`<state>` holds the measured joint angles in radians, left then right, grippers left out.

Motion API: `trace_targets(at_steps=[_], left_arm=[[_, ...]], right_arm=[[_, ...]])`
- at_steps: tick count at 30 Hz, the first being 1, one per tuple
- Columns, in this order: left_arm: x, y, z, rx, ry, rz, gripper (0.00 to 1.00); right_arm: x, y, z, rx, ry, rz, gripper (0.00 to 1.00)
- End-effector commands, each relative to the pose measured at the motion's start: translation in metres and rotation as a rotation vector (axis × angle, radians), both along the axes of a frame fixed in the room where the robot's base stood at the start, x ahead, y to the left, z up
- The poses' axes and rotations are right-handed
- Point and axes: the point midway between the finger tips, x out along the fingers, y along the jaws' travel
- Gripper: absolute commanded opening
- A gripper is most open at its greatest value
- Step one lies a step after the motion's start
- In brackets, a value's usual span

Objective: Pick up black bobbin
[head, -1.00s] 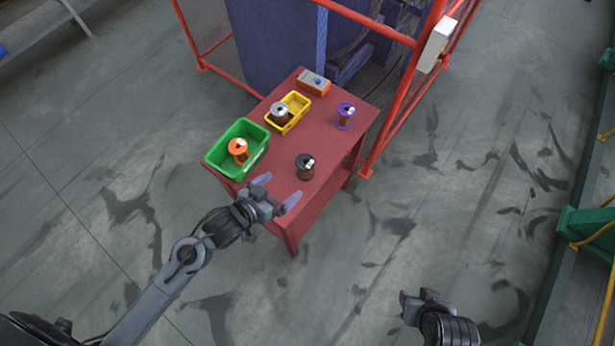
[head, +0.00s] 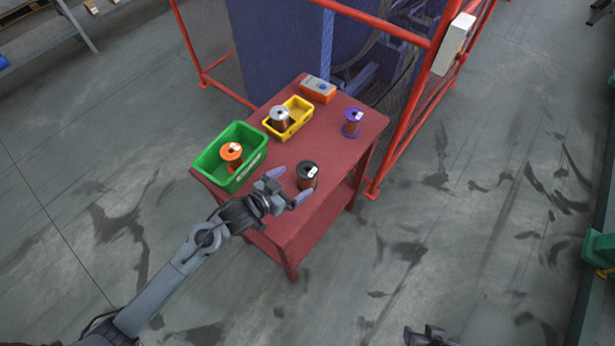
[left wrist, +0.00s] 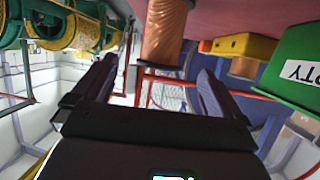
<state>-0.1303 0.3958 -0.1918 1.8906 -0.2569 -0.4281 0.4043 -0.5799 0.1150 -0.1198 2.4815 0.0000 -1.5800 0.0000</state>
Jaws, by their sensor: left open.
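The black bobbin (head: 307,175), wound with copper-coloured wire, stands upright near the front right edge of the red table (head: 338,160). My left gripper (head: 288,186) is open and empty just left of it, fingers pointing toward it. In the left wrist view, which looks upside down, the copper winding of the bobbin (left wrist: 166,32) shows ahead, in line with the gap between the open fingers (left wrist: 155,85). The fingers appear apart from it. My right gripper (head: 430,336) is cut off at the bottom edge of the head view, and its jaws cannot be read.
A green bin (head: 206,164) holds an orange bobbin (head: 231,154). A yellow bin (head: 303,104) holds a silver-topped bobbin (head: 280,118). A purple bobbin (head: 352,122) stands at the right, and an orange-grey box (head: 318,89) at the back. Red frame posts (head: 400,135) rise beside the table.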

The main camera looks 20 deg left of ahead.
Motion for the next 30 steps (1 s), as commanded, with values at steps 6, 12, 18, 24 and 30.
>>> trace_targets(at_steps=[6, 12, 18, 24, 30], left_arm=[[0.01, -0.004, -0.005, 0.0, 0.001, -0.001, 1.0], [0.031, -0.01, -0.014, -0.001, -0.001, 0.0, 1.0], [0.048, -0.017, -0.022, 0.0, 0.0, 0.0, 1.0], [0.051, -0.018, -0.024, 0.0, 0.001, 0.0, 1.0], [0.051, -0.018, -0.024, 0.0, 0.001, 0.0, 0.86]], right_arm=[[0.0, 0.0, -0.002, 0.0, 0.0, 0.0, 0.43], [0.0, 0.0, -0.005, 0.0, 0.001, 0.0, 0.43], [0.0, -0.001, -0.008, -0.006, 0.001, 0.003, 0.43], [-0.001, -0.002, -0.008, -0.01, 0.002, 0.007, 0.43], [-0.001, -0.002, -0.008, -0.01, 0.002, 0.006, 0.43]])
